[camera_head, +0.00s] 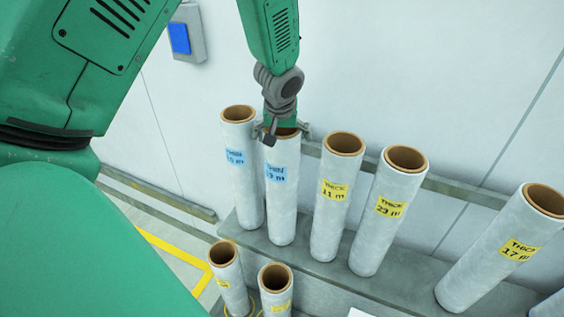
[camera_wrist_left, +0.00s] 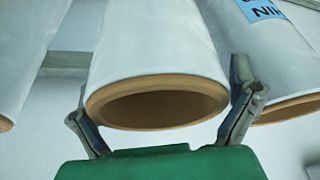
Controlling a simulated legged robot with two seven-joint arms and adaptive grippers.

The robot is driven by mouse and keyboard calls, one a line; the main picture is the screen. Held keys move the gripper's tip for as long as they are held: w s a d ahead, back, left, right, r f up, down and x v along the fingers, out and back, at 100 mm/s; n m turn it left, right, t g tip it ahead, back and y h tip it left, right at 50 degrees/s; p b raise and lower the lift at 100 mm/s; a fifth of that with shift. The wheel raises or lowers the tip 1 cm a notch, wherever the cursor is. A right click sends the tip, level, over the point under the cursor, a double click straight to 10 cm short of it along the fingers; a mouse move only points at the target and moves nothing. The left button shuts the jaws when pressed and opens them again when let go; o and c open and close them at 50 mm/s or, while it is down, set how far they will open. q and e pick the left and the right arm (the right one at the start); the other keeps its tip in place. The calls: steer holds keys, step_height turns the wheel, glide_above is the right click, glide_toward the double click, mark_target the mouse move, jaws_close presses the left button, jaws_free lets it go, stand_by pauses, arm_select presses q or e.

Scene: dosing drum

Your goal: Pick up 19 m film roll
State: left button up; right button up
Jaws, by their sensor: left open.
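The 19 m film roll (camera_head: 282,205) is a pale upright tube with a brown core and a blue THIN label; the first digit is partly unclear. It stands on the grey ledge, second from the left in the back row. My left gripper (camera_head: 285,133) is at its top end from above. In the left wrist view, the open fingers (camera_wrist_left: 163,90) sit on either side of the rim of the central roll (camera_wrist_left: 160,50); firm contact cannot be told. Its label is hidden there. My right gripper is not in view.
Another blue-labelled THIN roll (camera_head: 243,190) stands close on the left. Yellow THICK rolls marked 11 m (camera_head: 330,215) and 23 m (camera_head: 385,225) stand to the right, then 17 m (camera_head: 495,255). Shorter rolls (camera_head: 230,282) stand in front. A rail and wall are behind.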

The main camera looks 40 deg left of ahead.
arm_select(q)
steer(key=shift+s+d, duration=0.15)
steer(key=shift+d, duration=0.05)
steer(key=shift+c, duration=0.5)
steer(key=c, duration=1.3)
